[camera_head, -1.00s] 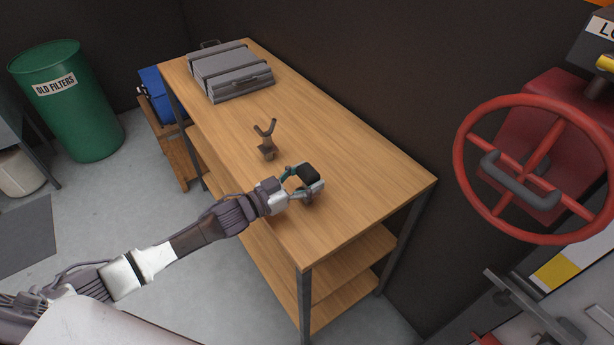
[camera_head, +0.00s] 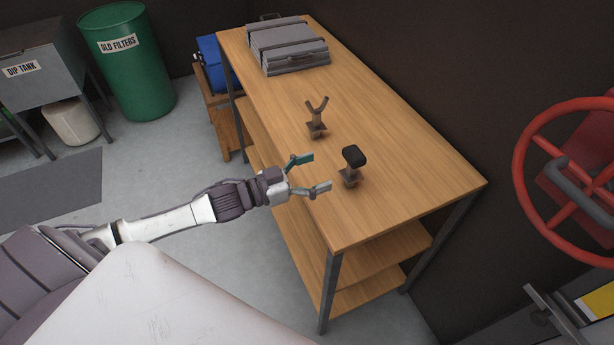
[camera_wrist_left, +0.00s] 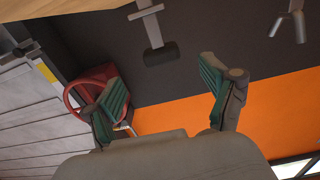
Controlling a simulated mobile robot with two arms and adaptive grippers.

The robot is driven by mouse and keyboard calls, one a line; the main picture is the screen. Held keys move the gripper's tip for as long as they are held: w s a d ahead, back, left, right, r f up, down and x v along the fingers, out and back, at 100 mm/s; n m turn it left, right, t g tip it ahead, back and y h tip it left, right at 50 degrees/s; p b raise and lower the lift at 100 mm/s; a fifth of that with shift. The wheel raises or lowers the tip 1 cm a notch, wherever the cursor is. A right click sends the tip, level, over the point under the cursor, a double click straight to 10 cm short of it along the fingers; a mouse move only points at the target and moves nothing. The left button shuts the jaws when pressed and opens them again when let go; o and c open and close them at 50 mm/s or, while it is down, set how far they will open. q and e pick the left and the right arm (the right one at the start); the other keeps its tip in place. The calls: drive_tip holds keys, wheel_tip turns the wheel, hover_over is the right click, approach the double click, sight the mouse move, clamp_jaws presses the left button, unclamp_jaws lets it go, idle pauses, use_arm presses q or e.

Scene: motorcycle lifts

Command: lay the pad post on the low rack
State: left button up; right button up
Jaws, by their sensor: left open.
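The pad post (camera_head: 350,176), a short brown post with a black pad on top, stands upright on the wooden workbench (camera_head: 410,185) near its front edge. My left gripper (camera_head: 313,173) is open and empty, just left of the post and apart from it. In the left wrist view, the pad post (camera_wrist_left: 152,28) appears upside down beyond the open fingers (camera_wrist_left: 160,85). A low wooden stand (camera_head: 228,137) is beyond the bench's far left end; I cannot tell whether it is the low rack. My right gripper is not in view.
A forked post (camera_head: 317,122) stands behind the pad post. A grey case (camera_head: 288,48) lies at the bench's far end. A blue box (camera_head: 211,62) sits on the low stand. A green drum (camera_head: 135,75) stands left. Open floor lies between.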

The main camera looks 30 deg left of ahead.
use_arm(q)
drive_tip(key=shift+v, duration=1.15)
